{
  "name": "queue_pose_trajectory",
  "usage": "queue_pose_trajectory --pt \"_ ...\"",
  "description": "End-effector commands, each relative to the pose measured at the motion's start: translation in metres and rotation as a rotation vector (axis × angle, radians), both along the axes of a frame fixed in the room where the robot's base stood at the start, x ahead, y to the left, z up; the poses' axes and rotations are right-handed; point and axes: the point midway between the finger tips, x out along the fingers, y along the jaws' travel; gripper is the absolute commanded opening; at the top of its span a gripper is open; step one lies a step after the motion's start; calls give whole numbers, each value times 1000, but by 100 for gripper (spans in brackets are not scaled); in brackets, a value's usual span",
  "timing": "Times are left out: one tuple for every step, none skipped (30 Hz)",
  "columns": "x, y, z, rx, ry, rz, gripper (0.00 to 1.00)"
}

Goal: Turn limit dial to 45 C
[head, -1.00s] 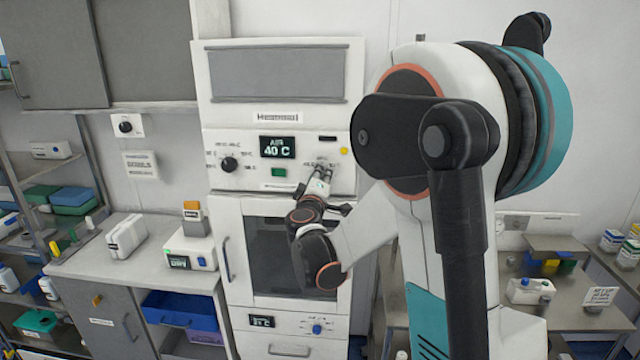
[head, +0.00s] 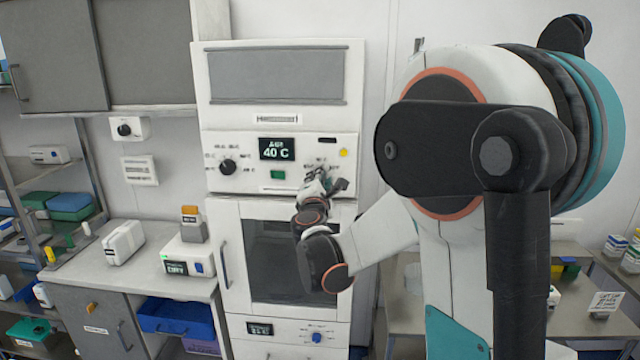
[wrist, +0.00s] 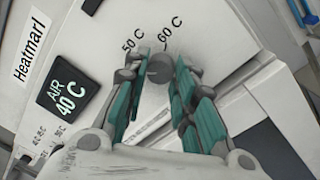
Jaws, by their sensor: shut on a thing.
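The limit dial (wrist: 159,68) is a grey round knob on the cabinet's white front panel, with printed 50 C and 60 C marks beyond it. My gripper (wrist: 162,72) has its teal-padded fingers on either side of the dial and is shut on it. In the head view my gripper (head: 318,184) is at the right part of the panel and hides the dial. The dial's pointer and lower marks cannot be made out. The display (head: 276,149) reads AIR 40 C; it also shows in the wrist view (wrist: 68,95).
A second black dial (head: 228,167) sits left of the display, with a green button (head: 278,175) below the display. The cabinet's glass door (head: 290,262) is shut below the panel. A counter with white devices (head: 188,255) stands at the left.

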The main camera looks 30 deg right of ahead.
Motion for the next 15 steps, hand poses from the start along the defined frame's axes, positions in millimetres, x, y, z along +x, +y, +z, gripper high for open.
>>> queue_pose_trajectory --pt "0 0 -2 -31 22 1 1" --pt "-1 0 -2 -51 36 1 1" --pt "-1 0 -2 -76 53 1 1" --pt "-1 0 -2 -94 66 1 1" --pt "-1 0 -2 -112 79 0 1" --pt "-1 0 -2 -135 94 1 1" --pt "-1 0 -2 -150 105 1 1" --pt "-1 0 -2 -164 115 1 1" --pt "-1 0 -2 -183 128 1 1" --pt "-1 0 -2 -195 137 1 1" --pt "-1 0 -2 -208 145 2 1" --pt "-1 0 -2 -222 155 1 1" --pt "-1 0 -2 -231 162 2 1" --pt "-1 0 -2 -240 168 1 1" --pt "-1 0 -2 -251 175 2 1"
